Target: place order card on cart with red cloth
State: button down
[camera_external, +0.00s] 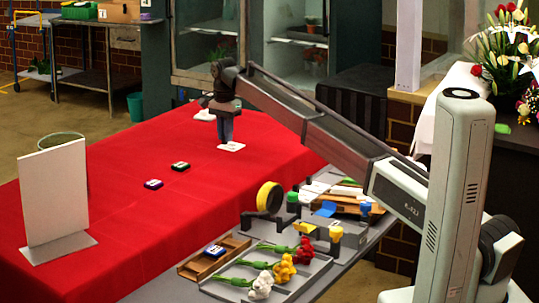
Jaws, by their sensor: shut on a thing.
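The cart with the red cloth (120,215) fills the left and middle of the view. My gripper (225,138) points down over the far right part of the cloth. It is shut on a flat white card (232,147), which looks like the order card. The card shows at the fingertips, low over the cloth; I cannot tell whether it touches the cloth. The fingers hide part of it.
A white upright panel (54,192) and a green-rimmed pot (61,138) stand on the left. A flower tray (265,268) and a wooden tray (190,268) are in front. Cloth around the blocks is clear.

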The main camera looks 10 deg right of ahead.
jog(key=c, duration=1.1)
grip_release()
jog(key=shift+f, duration=0.1)
notch_tip(320, 180, up, 12)
jog(key=shift+r, duration=0.2)
jog(key=shift+d, duration=0.1)
